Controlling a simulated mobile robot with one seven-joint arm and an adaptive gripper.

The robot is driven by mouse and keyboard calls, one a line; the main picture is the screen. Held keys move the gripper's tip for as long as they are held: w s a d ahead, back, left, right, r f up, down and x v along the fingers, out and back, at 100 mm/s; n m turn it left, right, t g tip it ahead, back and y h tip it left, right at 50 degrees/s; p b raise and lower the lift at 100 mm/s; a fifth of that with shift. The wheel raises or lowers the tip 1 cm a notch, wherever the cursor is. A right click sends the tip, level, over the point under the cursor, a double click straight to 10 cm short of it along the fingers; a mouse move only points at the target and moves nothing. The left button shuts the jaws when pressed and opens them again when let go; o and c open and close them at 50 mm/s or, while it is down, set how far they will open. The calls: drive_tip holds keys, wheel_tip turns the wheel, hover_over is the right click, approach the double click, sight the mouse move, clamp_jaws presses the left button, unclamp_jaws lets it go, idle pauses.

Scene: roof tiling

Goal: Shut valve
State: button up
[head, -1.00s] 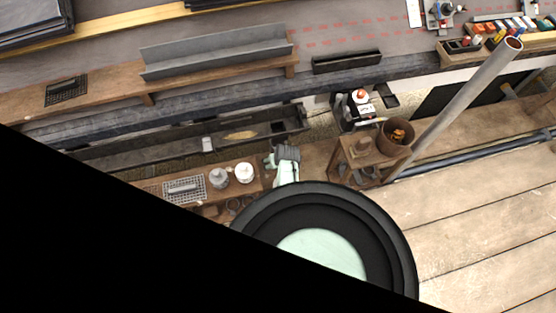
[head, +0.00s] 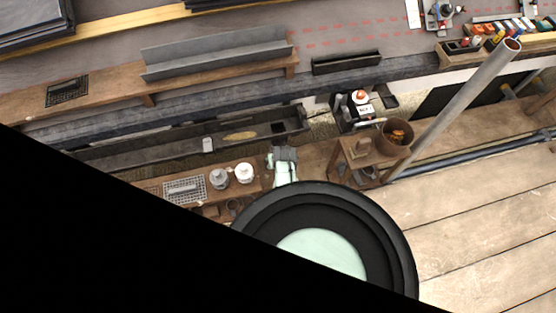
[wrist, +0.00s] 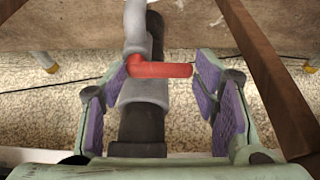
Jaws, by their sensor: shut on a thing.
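The valve has a red lever handle (wrist: 165,69), seen in the wrist view. It lies crosswise in front of a grey pipe fitting (wrist: 145,90), with a dark pipe section below. My gripper (wrist: 163,72) has a purple-padded finger on either side of the lever, spanning it end to end. The left pad meets the lever's left end; the right pad is at its right tip. In the head view my gripper (head: 284,154) is beside the wooden bench, above the dark round part of my body. The valve cannot be made out there.
A wooden bench with white pots (head: 244,173) stands left of my gripper. A small wooden stand (head: 340,164) with a rusty bucket (head: 394,138) is to the right. A long gutter trough (head: 180,145) runs behind. In the wrist view a brown bar (wrist: 262,65) slants close to the right finger.

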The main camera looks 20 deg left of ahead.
drive_tip(key=shift+w+a+r, duration=0.1)
drive_tip(key=shift+w, duration=0.1)
drive_tip(key=o, duration=1.2)
drive_tip(key=shift+c, duration=0.2)
drive_tip(key=shift+s, duration=0.1)
drive_tip(key=v, duration=1.1)
drive_tip(key=shift+s+r, duration=0.2)
drive_tip(key=shift+r, duration=0.15)
drive_tip(key=shift+w, duration=0.1)
